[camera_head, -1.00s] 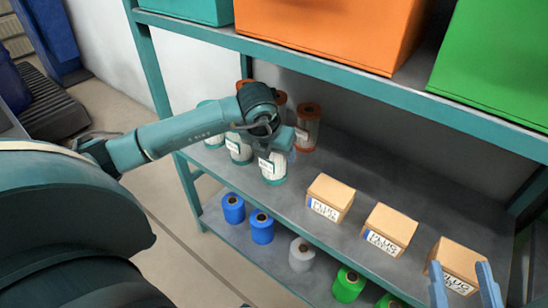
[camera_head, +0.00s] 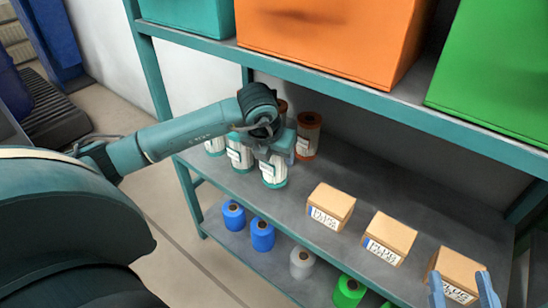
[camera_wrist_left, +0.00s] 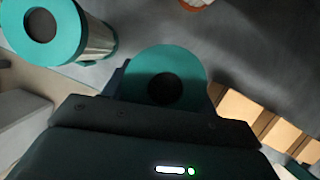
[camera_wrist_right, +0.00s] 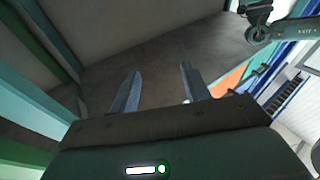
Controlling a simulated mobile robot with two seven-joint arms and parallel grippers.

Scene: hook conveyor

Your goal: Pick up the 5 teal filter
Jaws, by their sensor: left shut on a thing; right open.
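Several white filters with teal ends stand on the middle shelf at the left. The front one (camera_head: 273,172) is held by my left gripper (camera_head: 273,150), which is shut on its upper part from above. In the left wrist view its teal ring top with a dark hole (camera_wrist_left: 168,72) sits between the fingers. A second teal filter (camera_head: 239,154) stands just left of it; its teal top also shows in the left wrist view (camera_wrist_left: 75,28). Another (camera_head: 215,145) is farther left, partly hidden by my arm. My right gripper (camera_head: 462,285) is open and empty at the lower right.
Filters with brown-orange ends (camera_head: 307,135) stand behind the teal ones. Cardboard boxes (camera_head: 331,205) line the shelf's front to the right. Blue, grey and green spools (camera_head: 262,235) are on the lower shelf. The upper shelf (camera_head: 330,72) with large bins overhangs the work area.

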